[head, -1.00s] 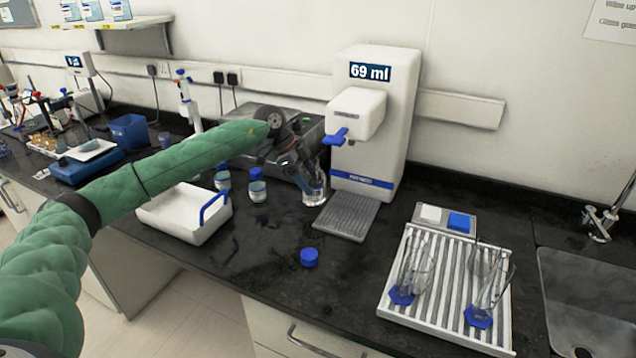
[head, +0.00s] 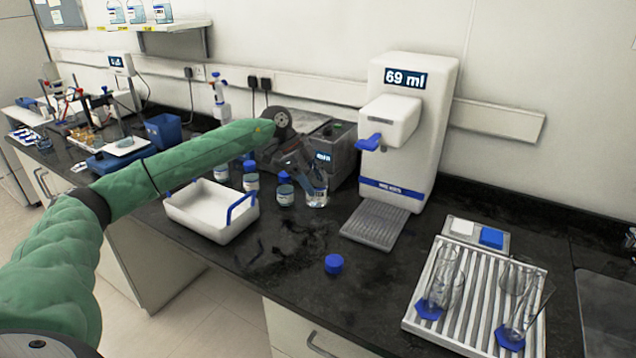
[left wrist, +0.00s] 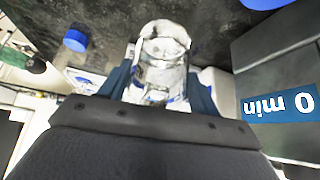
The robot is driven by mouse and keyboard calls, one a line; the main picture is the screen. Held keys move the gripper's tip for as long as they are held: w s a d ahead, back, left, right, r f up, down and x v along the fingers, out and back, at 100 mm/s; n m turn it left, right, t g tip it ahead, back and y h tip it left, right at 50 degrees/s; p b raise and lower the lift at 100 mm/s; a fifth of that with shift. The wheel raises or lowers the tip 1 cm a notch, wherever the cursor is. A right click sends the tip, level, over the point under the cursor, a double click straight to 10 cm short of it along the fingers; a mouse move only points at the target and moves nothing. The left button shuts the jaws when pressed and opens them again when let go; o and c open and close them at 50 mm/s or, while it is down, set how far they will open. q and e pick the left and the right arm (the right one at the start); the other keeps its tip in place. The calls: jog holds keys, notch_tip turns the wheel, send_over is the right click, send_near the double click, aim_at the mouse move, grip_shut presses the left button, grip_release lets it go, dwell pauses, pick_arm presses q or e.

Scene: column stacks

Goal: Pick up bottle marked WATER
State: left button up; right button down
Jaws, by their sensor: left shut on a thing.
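My left gripper (head: 306,182) is shut on a clear bottle (head: 318,196) without a cap, with a pale label whose text I cannot read. The bottle is about upright, just left of the dispenser; I cannot tell if its base touches the counter. In the left wrist view the bottle (left wrist: 160,68) sits between the two blue fingers. Several blue-capped bottles with labels too small to read stand to its left, the nearest one (head: 285,190) close beside it. A loose blue cap (head: 334,263) lies on the counter. My right gripper is not in view.
The white dispenser (head: 412,135) reads 69 ml and has a grey drip tray (head: 375,226). A grey device (head: 340,150) stands behind the held bottle. A white tray (head: 205,228) with blue handles is at left; a ribbed rack (head: 450,318) with glassware is at right.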

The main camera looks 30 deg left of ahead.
pick_arm(q)
jog(key=shift+a, duration=0.25)
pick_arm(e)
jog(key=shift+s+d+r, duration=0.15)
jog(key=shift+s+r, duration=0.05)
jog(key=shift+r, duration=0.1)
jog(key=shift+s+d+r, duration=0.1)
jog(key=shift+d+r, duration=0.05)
